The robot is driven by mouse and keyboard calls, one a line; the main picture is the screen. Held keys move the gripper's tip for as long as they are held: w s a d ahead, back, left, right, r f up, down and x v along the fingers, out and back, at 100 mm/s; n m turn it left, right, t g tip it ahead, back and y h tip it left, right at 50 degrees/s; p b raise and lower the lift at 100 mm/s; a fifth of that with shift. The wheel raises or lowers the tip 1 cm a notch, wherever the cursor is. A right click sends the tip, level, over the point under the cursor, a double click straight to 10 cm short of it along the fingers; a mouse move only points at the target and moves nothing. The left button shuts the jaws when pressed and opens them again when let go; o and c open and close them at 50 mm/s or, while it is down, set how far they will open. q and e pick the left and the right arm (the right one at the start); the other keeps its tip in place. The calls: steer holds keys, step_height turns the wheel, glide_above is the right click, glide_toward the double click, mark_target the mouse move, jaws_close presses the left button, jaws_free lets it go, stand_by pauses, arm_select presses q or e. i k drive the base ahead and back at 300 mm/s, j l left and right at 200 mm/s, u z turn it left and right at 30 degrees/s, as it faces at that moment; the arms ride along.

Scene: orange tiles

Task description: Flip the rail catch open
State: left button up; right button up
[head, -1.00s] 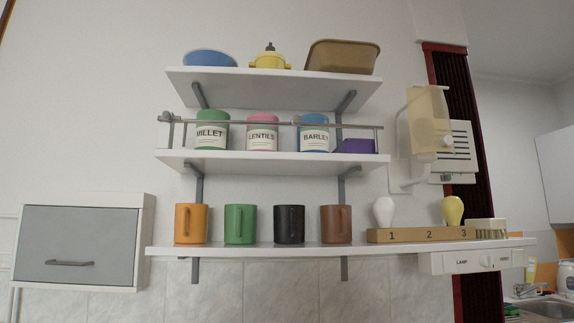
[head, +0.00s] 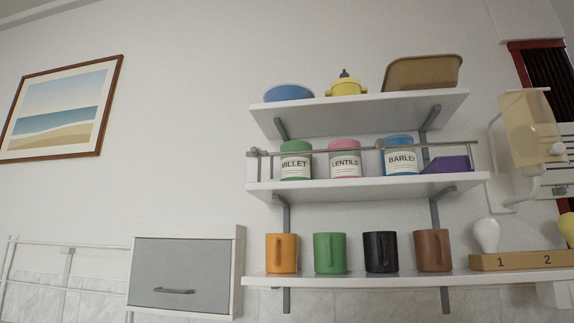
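A grey metal rail (head: 350,151) runs along the front of the middle shelf (head: 370,188), in front of the canisters. A small grey catch-like fitting (head: 253,152) sits at the rail's left end. A second small fitting (head: 380,144) sits on the rail near the barley canister. Whether either is latched is too small to tell. Behind the rail stand the green millet canister (head: 296,164), the pink lentils canister (head: 345,163) and the blue barley canister (head: 400,160). Neither of my grippers is in view.
The top shelf (head: 360,115) holds a blue bowl, a yellow pot and a brown bin. Several mugs stand on the bottom shelf (head: 355,281). A grey-fronted cabinet (head: 180,275) and a white rack (head: 66,265) are at lower left. A picture (head: 62,108) hangs at left.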

mark_target(254, 152)
steer(key=z, duration=1.65)
steer(key=k+j, duration=0.15)
steer(key=j, duration=0.25)
steer(key=k+j, duration=0.15)
steer(key=j, duration=0.2)
